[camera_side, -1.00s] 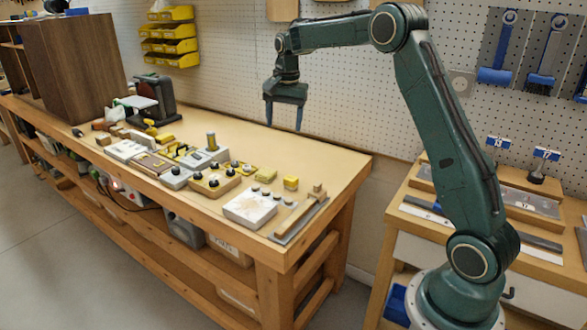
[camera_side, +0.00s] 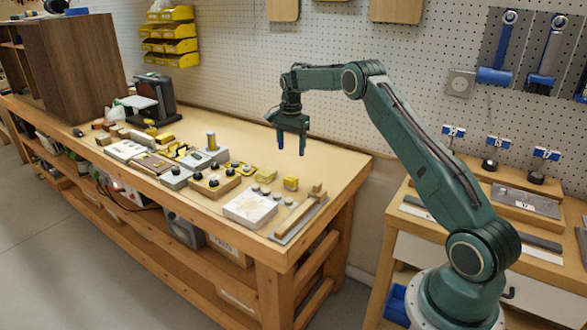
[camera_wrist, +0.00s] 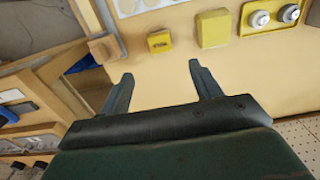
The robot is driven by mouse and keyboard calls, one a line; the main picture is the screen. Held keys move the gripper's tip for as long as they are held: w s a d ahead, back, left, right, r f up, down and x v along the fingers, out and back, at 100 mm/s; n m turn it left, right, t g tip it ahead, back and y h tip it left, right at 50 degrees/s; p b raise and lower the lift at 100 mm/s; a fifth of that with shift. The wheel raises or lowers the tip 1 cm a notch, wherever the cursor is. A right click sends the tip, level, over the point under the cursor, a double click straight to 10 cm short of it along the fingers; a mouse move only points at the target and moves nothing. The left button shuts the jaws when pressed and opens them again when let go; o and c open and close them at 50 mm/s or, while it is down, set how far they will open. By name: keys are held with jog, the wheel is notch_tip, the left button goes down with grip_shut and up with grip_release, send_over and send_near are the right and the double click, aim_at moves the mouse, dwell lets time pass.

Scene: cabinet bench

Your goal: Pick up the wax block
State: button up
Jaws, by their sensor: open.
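A small yellow block (camera_side: 290,183) lies near the right end of the bench. In the wrist view this small yellow block (camera_wrist: 159,41) has a darker mark on its face, and a larger plain yellow block (camera_wrist: 213,28) lies to its right. I cannot tell for certain which one is the wax block. My gripper (camera_side: 291,148) is open and empty, pointing down above the bench behind the blocks. In the wrist view my gripper (camera_wrist: 160,72) has both fingers spread, with the small block beyond the gap between them, apart from it.
A wooden bar (camera_side: 300,213) and a white-topped box (camera_side: 250,209) lie near the bench's front right. Several knobbed panels and parts crowd the bench to the left. A brown cabinet (camera_side: 75,70) stands at the far left. The bench top behind the parts is clear.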

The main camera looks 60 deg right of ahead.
aim_at(291, 178)
notch_tip(291, 178, down, 8)
jog(key=shift+f, duration=0.1)
dwell(0.4)
jog(key=shift+a+f, duration=0.1)
jog(key=shift+f, duration=2.45)
jog(key=c, duration=1.1)
jog(key=shift+c, duration=0.2)
jog(key=shift+r, duration=0.15)
notch_tip(291, 178, up, 20)
